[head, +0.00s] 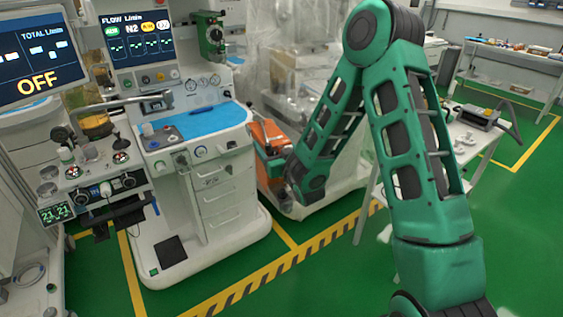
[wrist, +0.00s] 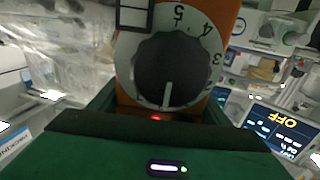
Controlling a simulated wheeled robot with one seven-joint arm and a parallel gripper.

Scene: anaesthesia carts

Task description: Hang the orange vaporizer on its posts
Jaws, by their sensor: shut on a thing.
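The orange vaporizer (head: 268,134) is held up in front of the carts, right of the middle cart's blue worktop. In the wrist view the orange vaporizer (wrist: 126,62) fills the top middle, with a black dial on a white numbered scale facing the camera. My gripper (head: 272,158) is shut on it; in the wrist view the green gripper body (wrist: 160,135) lies just below the dial. A green vaporizer (head: 212,38) hangs on the middle cart, beside the screen. I cannot make out bare posts in either view.
The middle cart has a blue worktop (head: 196,122) and drawers (head: 222,190). Another cart with a screen reading OFF (head: 40,62) stands at left. Plastic-draped equipment (head: 300,75) is behind my arm. A white side table (head: 462,140) stands at right. Green floor lies in front.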

